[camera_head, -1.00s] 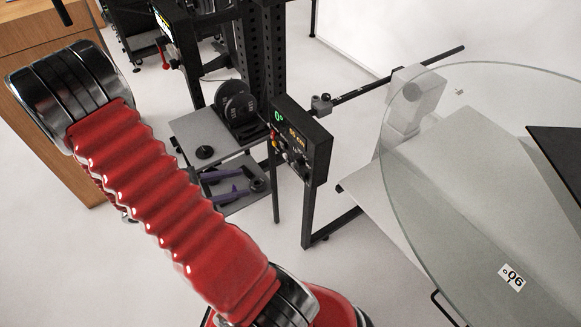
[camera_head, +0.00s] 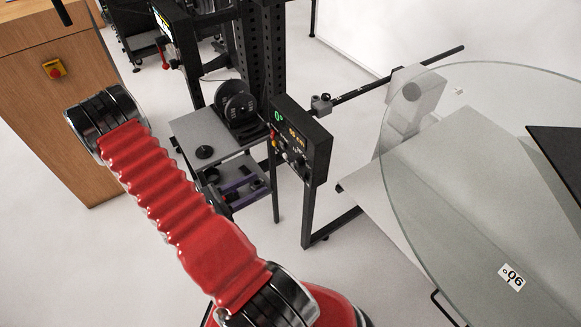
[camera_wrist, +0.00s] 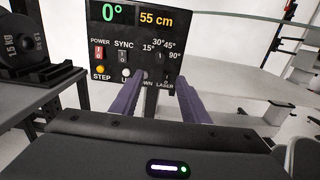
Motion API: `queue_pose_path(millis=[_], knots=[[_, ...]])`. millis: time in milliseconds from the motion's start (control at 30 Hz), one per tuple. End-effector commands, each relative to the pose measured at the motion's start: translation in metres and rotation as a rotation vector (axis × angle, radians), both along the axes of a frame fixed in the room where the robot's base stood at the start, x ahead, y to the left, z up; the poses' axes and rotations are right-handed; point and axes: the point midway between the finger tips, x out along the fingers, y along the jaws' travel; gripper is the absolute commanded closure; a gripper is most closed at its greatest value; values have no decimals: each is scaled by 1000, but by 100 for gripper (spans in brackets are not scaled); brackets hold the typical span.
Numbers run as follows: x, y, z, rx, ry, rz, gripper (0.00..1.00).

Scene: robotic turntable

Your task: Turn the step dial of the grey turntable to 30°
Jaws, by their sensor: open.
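The black control panel (camera_head: 302,140) of the turntable stands mid-view in the head view, left of the round glass plate (camera_head: 440,220). In the wrist view the panel (camera_wrist: 130,22) faces me and reads 0° in green and 55 cm in orange. Its step dial (camera_wrist: 162,58) is small and dark, ringed by the marks 15°, 30°, 45° and 90°; its pointer is too small to read. My gripper (camera_wrist: 153,82) is open, its two purple fingers reaching toward the panel's lower edge, below the dial. I see nothing between them.
POWER (camera_wrist: 99,53) and SYNC (camera_wrist: 123,58) switches sit left of the dial, with a yellow STEP button (camera_wrist: 102,70) and a white button below. A rack with dark weights (camera_wrist: 22,40) is close on the left. A grey shelf stand (camera_head: 200,135) is left of the panel.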

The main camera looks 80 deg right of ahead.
Motion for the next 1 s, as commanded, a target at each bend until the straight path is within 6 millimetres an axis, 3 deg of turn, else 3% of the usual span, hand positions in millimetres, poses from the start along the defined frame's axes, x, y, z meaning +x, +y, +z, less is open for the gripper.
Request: queue_pose_path(millis=[267, 1000], knots=[[-9, -10, 0, 0, 0, -3, 58], [-65, -72, 0, 0, 0, -5, 58]])
